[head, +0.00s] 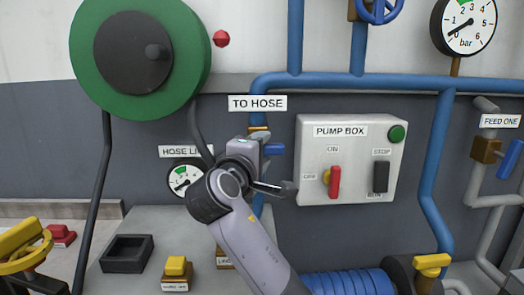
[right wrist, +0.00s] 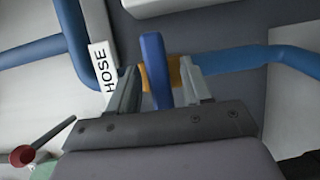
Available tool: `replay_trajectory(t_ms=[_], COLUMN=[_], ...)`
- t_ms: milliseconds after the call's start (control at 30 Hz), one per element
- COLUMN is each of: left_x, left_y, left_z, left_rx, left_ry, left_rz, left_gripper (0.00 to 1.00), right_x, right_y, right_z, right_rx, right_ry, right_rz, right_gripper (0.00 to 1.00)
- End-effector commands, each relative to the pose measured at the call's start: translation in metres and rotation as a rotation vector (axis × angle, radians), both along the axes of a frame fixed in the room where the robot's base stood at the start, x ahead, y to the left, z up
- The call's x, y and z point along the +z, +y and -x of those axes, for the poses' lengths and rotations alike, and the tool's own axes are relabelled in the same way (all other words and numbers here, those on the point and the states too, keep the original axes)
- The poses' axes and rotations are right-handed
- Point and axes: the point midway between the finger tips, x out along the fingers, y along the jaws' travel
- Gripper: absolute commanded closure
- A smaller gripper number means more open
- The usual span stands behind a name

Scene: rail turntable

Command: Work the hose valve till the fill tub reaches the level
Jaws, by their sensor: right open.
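The hose valve under the "TO HOSE" label (head: 257,103) has a blue lever (head: 274,149) and a brass body (right wrist: 174,73) on the blue pipe. My right gripper (right wrist: 160,82) is at this valve. In the right wrist view its two fingers are open, one on each side of the blue lever (right wrist: 154,65), with gaps showing. In the head view my right wrist (head: 240,155) covers part of the valve and pipe. I cannot make out the fill tub or its level mark. My left gripper is out of view.
The pump box (head: 345,185) with a red switch (head: 335,182) stands close to the right of my gripper. A gauge (head: 186,177) is partly hidden behind my arm. A green hose reel (head: 188,50) hangs upper left. Yellow-handled valve (head: 432,262) at lower right.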

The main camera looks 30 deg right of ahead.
Motion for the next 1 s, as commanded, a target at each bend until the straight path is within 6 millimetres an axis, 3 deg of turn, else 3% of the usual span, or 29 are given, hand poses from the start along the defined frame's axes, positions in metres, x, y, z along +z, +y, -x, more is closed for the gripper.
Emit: replay_trajectory(t_ms=[400, 1000], left_x=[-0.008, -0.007], left_y=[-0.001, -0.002], left_z=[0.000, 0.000], left_rx=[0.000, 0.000], left_ry=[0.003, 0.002], left_rz=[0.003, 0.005], left_gripper=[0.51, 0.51], right_x=[-0.001, 0.000], right_y=[0.045, 0.047], right_z=[0.039, 0.042], right_rx=[0.003, 0.002], right_ry=[0.000, 0.001], right_rz=[-0.004, -0.002], right_gripper=[0.51, 0.51])
